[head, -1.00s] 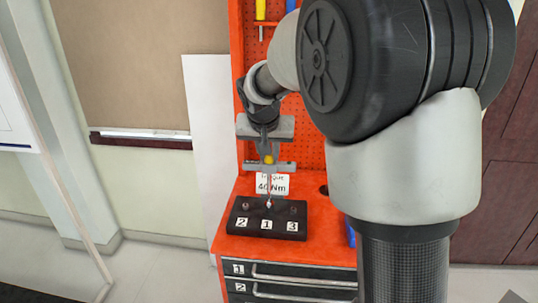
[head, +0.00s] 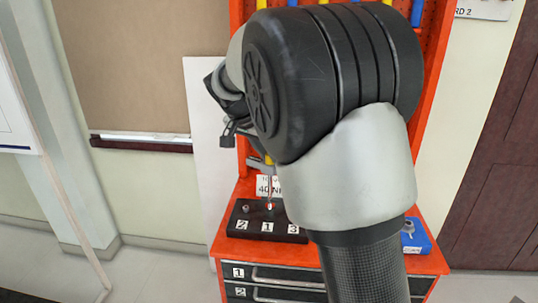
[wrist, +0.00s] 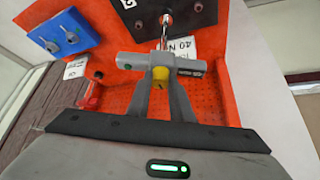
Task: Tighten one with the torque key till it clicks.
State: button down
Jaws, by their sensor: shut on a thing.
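My gripper (wrist: 161,88) is shut on the torque key (wrist: 133,62), gripping its grey crossbar handle at the yellow part. The key's thin shaft (head: 270,188) runs down to the middle of the dark bolt block (head: 235,218), above the label 1. Its tip appears to be at bolt one, but I cannot tell whether it is fully seated. The bolt above label 2 (head: 246,209) stands free at the left. My arm hides most of the gripper and the block's right end in the head view. The block also shows at the top of the wrist view (wrist: 176,14).
The block stands on a red cart top (head: 222,241) with drawers below. A card marked 40 Nm (head: 264,190) stands behind it. A blue block with knobs (head: 415,236) sits at the right. A red pegboard (head: 436,70) with hanging tools rises behind.

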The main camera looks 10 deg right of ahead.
jog(key=shift+w+a+m+g+h+p, duration=0.1)
jog(key=shift+m+g+h+p, duration=0.35)
jog(key=shift+m, duration=0.55)
jog(key=shift+w+m+g+p, duration=0.1)
jog(key=shift+m+g+p, duration=0.55)
jog(key=shift+m, duration=0.45)
jog(key=shift+n+t+b, duration=0.4)
jog(key=shift+n+b, duration=0.05)
jog(key=shift+n, duration=0.05)
jog(key=shift+r, duration=0.3)
jog(key=shift+r+p, duration=1.7)
jog(key=shift+r, duration=0.55)
